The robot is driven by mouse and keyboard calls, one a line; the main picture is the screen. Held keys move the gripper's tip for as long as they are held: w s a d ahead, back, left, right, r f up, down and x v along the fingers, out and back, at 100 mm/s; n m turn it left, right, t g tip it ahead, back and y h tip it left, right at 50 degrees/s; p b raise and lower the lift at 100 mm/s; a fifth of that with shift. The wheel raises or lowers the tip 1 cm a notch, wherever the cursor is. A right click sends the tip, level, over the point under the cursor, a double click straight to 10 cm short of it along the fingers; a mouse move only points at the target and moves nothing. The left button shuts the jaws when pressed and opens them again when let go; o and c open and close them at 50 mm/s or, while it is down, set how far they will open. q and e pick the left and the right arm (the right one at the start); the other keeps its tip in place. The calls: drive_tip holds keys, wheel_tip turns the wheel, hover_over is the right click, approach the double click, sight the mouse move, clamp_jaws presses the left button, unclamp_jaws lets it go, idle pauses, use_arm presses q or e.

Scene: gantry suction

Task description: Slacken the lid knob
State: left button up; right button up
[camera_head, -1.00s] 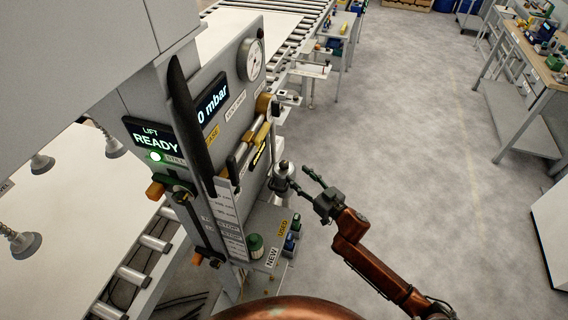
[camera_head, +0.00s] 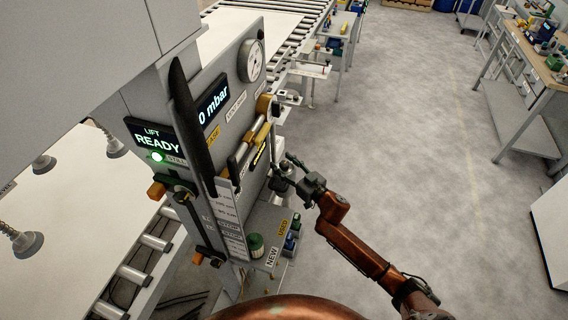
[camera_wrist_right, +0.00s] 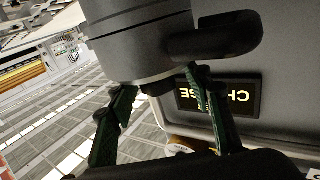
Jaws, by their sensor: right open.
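A grey cylindrical canister (camera_head: 280,183) is mounted on the side of the control panel, near the middle of the head view. In the right wrist view the canister (camera_wrist_right: 140,40) fills the top and appears upside down. A dark knob (camera_wrist_right: 160,86), apparently the lid knob, shows at its end, partly hidden. My right gripper (camera_head: 293,171) is at the canister. In the right wrist view its green fingers (camera_wrist_right: 165,110) are apart, one on each side of the knob. I cannot tell whether they touch it. My left gripper is not in view.
The panel carries a gauge (camera_head: 251,60), a lit READY display (camera_head: 157,142) and a long dark lever (camera_head: 190,125). A shelf marked NEW and USED (camera_head: 268,243) is below the canister. In the wrist view a dark rounded part (camera_wrist_right: 215,36) juts beside it.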

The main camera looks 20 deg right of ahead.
drive_tip(key=shift+c, duration=0.4)
drive_tip(key=c, duration=1.1)
